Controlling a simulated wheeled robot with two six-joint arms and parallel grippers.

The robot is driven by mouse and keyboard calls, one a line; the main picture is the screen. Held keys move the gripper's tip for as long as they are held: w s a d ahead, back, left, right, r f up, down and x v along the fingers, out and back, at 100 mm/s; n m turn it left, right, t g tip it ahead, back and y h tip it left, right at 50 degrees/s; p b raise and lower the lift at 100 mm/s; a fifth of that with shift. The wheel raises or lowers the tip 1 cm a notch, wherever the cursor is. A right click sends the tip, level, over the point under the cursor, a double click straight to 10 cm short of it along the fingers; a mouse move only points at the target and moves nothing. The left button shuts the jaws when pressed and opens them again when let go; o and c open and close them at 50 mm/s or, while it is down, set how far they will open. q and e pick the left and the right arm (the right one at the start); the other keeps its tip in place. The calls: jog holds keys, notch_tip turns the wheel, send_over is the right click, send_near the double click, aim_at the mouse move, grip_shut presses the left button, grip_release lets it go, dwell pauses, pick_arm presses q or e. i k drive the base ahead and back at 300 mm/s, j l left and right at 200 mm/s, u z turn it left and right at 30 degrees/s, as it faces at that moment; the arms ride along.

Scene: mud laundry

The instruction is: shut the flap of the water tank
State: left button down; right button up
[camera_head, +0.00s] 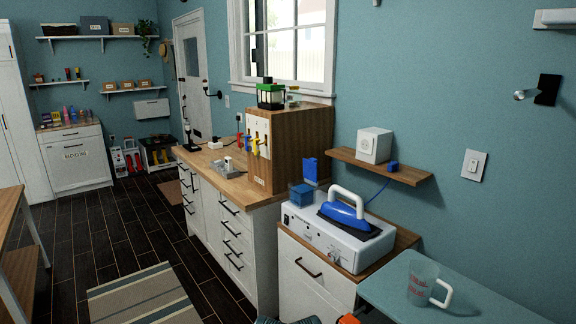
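The water tank (301,195) is a small translucent blue box at the back left of the white steam-iron station (335,238). Its blue flap (310,170) stands up, raised above the tank, so the tank is open. A blue iron (345,212) with a white handle rests on top of the station, to the right of the tank. Neither of my grippers can be made out in the head view.
The station stands on a wood-topped white cabinet. A measuring jug (423,283) stands on the teal surface (470,305) at right. A wall shelf (380,164) with a white box (374,145) is behind the station. A tall wooden box (305,150) stands left of the tank.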

aim_at(310, 164)
jog(key=i+l+u, duration=0.1)
jog(key=i, duration=0.95)
